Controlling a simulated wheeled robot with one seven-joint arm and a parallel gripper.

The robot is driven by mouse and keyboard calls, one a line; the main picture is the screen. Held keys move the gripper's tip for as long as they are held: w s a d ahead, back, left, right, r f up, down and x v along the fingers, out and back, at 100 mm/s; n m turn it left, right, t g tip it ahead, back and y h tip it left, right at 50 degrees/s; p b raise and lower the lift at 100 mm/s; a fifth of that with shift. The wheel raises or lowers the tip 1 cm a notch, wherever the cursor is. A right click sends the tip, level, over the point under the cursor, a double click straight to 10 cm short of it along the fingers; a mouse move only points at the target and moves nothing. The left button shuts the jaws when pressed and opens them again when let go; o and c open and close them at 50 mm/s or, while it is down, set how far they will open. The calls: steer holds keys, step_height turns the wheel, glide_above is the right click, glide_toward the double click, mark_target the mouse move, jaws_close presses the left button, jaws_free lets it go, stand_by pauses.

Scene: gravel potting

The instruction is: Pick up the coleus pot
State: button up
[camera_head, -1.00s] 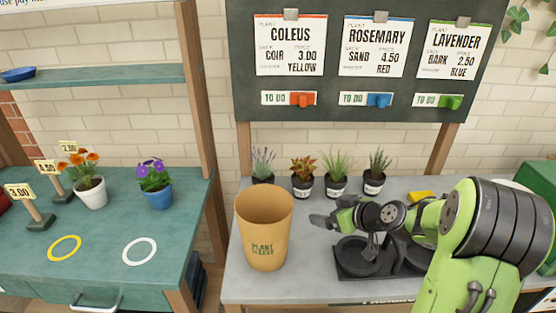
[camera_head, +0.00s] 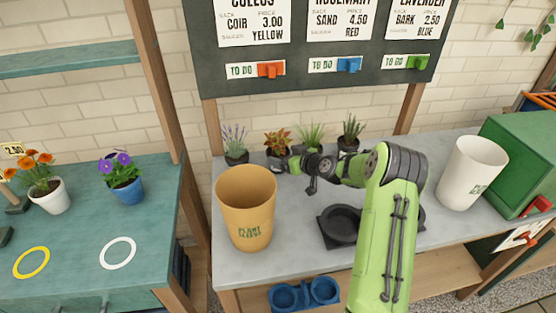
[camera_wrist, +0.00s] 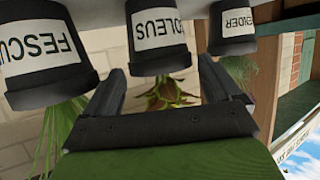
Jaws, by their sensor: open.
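The coleus pot (camera_head: 277,141) stands in the row at the back of the grey bench, with reddish-orange leaves; my gripper partly covers its dark pot in the head view. In the wrist view, which is upside down, the black coleus pot (camera_wrist: 157,38) with its white label sits just beyond the fingers, roughly centred between them. My gripper (camera_wrist: 164,82) is open and empty. In the head view my gripper (camera_head: 281,165) is low in front of the coleus pot. Whether a finger touches it I cannot tell.
The lavender pot (camera_wrist: 232,28) and fescue pot (camera_wrist: 45,50) stand close on either side. A tan plant sleeve container (camera_head: 246,210) stands in front. A black tray (camera_head: 338,226) lies on the bench, and a white container (camera_head: 472,172) stands at the right.

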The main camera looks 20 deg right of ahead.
mark_target(283, 155)
steer(key=x, duration=0.3)
steer(key=shift+f, duration=0.1)
steer(key=shift+c, duration=0.4)
steer(key=c, duration=0.8)
